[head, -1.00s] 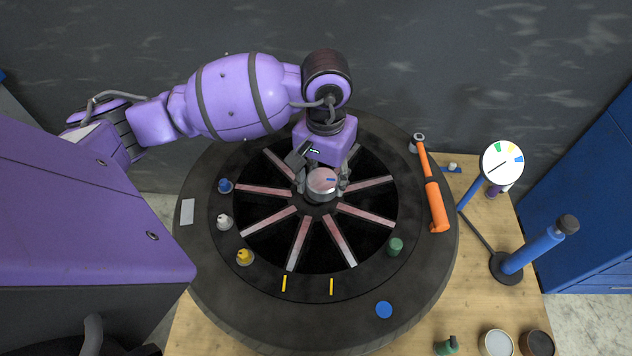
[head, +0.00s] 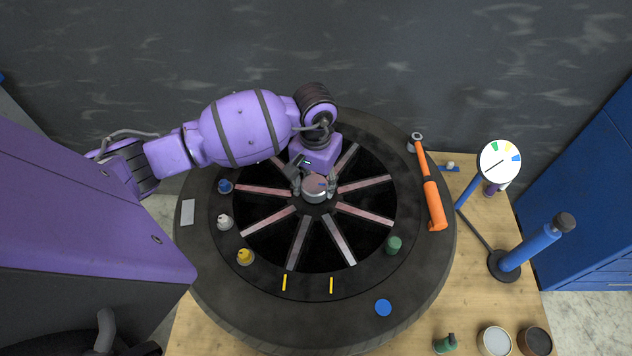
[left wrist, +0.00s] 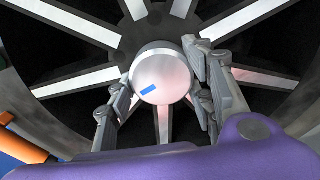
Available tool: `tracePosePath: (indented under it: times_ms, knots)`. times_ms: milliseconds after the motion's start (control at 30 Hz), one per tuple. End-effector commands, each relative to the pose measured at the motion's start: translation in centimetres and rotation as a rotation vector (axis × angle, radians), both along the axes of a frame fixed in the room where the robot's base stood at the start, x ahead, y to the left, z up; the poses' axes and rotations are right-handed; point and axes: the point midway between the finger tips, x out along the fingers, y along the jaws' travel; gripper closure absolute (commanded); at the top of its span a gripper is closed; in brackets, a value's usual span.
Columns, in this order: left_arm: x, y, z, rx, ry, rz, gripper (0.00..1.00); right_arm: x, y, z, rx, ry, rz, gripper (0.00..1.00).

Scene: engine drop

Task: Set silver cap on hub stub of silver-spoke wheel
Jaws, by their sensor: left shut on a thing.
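The silver cap (head: 315,188) is a short round cylinder with a blue mark on its top. It also shows in the left wrist view (left wrist: 160,75). My left gripper (head: 315,184) is shut on the cap, with a finger on each side, over the middle of the wheel. The silver-spoke wheel (head: 334,240) lies flat with pale spokes and dark gaps. The hub stub is hidden under the cap, so I cannot tell whether the cap touches it. My right gripper is not in view.
On the dark rim stand blue (head: 225,186), white (head: 225,222), yellow (head: 245,256) and green (head: 393,244) small pieces. An orange-handled tool (head: 434,205) lies on the right rim. A blue pump (head: 535,245) and a round dial (head: 500,161) stand on the wooden table (head: 480,300).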

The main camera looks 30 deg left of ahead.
Motion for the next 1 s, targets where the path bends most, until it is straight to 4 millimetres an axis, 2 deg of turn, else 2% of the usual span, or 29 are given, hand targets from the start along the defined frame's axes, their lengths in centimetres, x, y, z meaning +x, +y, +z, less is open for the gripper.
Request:
tracePosePath:
  times_ms: [167, 200, 300, 667, 833, 1000]
  knots:
    - [0.0, 0.0, -0.7, 0.002, 0.002, -0.001, 0.78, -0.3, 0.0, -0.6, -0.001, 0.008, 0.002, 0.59]
    - [0.0, 0.0, -0.5, 0.001, 0.001, -0.001, 0.46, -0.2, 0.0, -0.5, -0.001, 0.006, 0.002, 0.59]
    - [0.0, 0.0, -0.4, 0.001, 0.001, -0.001, 0.33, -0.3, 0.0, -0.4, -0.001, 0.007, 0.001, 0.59]
    - [0.0, 0.0, -0.1, 0.0, -0.001, 0.0, 0.32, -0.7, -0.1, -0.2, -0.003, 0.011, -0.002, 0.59]
    - [0.2, 0.1, 1.9, 0.002, -0.005, -0.001, 0.32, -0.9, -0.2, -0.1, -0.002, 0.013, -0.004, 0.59]
    - [0.1, 0.2, 5.6, 0.003, -0.005, -0.001, 0.32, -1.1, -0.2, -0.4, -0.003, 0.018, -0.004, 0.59]
